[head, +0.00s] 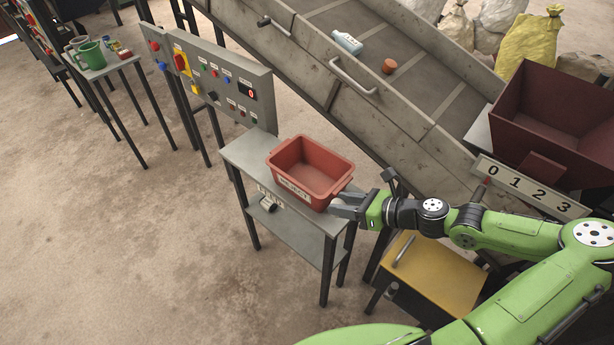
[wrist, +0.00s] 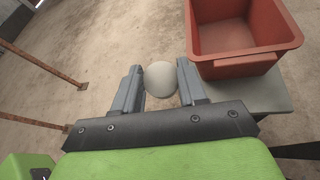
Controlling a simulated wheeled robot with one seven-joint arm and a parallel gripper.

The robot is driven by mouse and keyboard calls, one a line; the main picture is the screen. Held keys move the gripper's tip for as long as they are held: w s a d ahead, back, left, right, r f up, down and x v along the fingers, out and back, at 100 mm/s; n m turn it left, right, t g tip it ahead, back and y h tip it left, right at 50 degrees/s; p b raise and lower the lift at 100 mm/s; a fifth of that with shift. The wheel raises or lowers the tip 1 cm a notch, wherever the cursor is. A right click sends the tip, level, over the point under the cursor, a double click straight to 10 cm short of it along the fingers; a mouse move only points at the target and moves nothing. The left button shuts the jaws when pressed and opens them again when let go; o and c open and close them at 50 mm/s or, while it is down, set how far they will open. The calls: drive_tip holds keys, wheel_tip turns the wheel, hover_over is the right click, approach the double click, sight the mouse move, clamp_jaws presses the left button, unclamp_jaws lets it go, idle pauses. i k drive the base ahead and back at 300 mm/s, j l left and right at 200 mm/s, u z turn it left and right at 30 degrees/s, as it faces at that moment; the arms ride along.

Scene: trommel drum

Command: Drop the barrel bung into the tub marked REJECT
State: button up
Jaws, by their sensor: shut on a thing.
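My gripper (head: 345,207) is shut on a pale, rounded thing (wrist: 161,78); it shows between both fingers in the wrist view (wrist: 161,88). Its shape is partly hidden, so I cannot tell for sure whether it is the barrel bung. A small orange-brown tapered cylinder (head: 389,66) lies on the conveyor belt. The red tub marked REJECT (head: 309,190) stands on a small grey table and looks empty. In the wrist view the tub (wrist: 237,69) is right of the held thing. The held thing is beside the tub, outside its rim.
A light blue bottle (head: 347,42) lies on the conveyor (head: 410,90). A control panel (head: 222,82) stands behind. A dark red hopper (head: 550,110) is at right.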

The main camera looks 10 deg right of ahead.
sight(309, 182)
drive_tip(key=i+j, duration=0.15)
drive_tip(key=j, duration=0.2)
drive_tip(key=i+j, duration=0.1)
drive_tip(key=j, duration=0.3)
drive_tip(key=i+j+u, duration=0.1)
drive_tip(key=j, duration=0.25)
drive_tip(key=i+j, duration=0.2)
drive_tip(key=j, duration=0.2)
